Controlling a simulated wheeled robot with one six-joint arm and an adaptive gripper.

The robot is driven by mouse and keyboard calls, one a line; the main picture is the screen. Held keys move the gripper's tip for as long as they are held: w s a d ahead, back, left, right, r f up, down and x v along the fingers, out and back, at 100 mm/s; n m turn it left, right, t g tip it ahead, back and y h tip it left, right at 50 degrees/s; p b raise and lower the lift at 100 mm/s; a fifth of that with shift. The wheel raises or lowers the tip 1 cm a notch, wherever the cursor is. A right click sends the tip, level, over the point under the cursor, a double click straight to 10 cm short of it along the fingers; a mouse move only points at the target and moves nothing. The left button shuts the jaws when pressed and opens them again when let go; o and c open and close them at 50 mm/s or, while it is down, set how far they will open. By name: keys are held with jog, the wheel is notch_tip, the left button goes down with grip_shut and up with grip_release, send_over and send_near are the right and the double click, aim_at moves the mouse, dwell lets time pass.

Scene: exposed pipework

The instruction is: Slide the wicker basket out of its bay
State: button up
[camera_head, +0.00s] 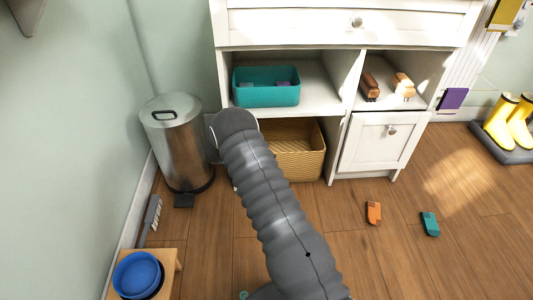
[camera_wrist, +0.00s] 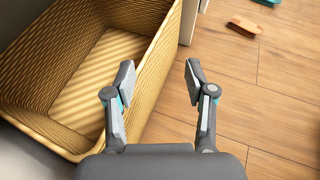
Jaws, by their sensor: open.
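The wicker basket (camera_head: 300,140) is tan, woven and open-topped. It sits in the lower left bay of the white cabinet, and my arm hides its left part in the head view. In the wrist view the basket (camera_wrist: 160,18) fills the upper left, and its inside looks empty. My gripper (camera_wrist: 158,75) is open, with its fingers apart. The left finger appears over the basket's near right rim, and the right finger appears over the floor. I cannot tell whether either finger touches the basket. The gripper is hidden behind my arm in the head view.
A steel pedal bin (camera_head: 175,140) stands left of the cabinet (camera_head: 340,30). A teal bin (camera_head: 266,88) sits on the shelf above the basket. A low stand with a blue bowl (camera_head: 138,275) is at front left.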

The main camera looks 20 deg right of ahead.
jog(key=x, duration=1.3)
jog(key=shift+d+f+b, duration=0.15)
jog(key=shift+d+b, duration=0.2)
jog(key=shift+d, duration=0.05)
